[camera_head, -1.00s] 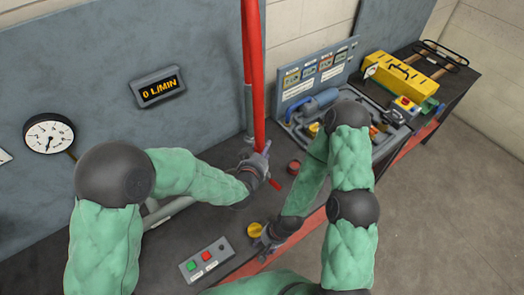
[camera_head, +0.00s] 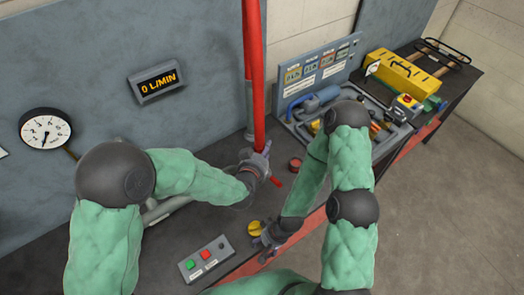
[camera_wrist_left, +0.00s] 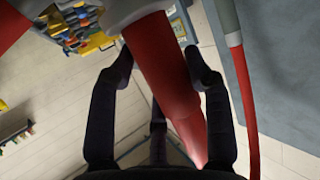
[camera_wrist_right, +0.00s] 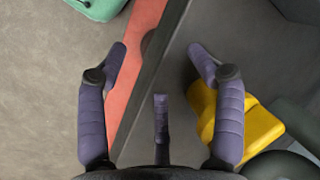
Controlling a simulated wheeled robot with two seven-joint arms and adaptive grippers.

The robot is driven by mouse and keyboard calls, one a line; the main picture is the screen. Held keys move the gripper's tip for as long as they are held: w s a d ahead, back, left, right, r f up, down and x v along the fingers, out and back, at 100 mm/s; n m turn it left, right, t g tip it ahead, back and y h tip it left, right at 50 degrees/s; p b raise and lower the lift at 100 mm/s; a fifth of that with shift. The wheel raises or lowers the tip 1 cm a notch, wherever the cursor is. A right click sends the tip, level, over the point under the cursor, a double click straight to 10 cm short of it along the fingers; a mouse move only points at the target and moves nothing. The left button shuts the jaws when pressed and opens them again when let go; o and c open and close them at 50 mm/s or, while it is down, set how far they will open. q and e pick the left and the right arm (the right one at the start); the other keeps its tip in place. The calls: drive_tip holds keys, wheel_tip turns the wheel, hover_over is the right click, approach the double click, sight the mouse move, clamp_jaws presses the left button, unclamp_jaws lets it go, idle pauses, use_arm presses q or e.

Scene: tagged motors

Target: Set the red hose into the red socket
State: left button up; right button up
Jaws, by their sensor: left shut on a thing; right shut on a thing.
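The thick red hose (camera_head: 257,105) comes down from the top of the head view. My left gripper (camera_head: 262,163) is shut on it above the bench. In the left wrist view the red hose (camera_wrist_left: 165,75) passes between the fingers, tilted. A short red piece (camera_head: 276,182) shows just below that gripper. A low red round fitting (camera_head: 295,165), perhaps the red socket, is on the bench to the right, apart from it. Inside details of the fittings are too small to tell.
A button box (camera_head: 205,259) is at the front left of the bench. A flow display (camera_head: 158,82) and gauge (camera_head: 45,131) hang on the wall. A thin red hose (camera_wrist_left: 245,105) shows in the left wrist view.

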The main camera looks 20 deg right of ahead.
use_arm(q)
drive_tip(key=shift+f+b, duration=0.6)
drive_tip(key=shift+f, duration=0.05)
drive_tip(key=o, duration=1.5)
drive_tip(key=shift+o, duration=0.2)
drive_tip(key=shift+s, duration=0.1)
drive_tip(key=shift+f, duration=0.1)
drive_tip(key=shift+s+a, duration=0.1)
drive_tip(key=shift+s, duration=0.05)
drive_tip(key=v, duration=0.8)
drive_tip(key=shift+r, duration=0.2)
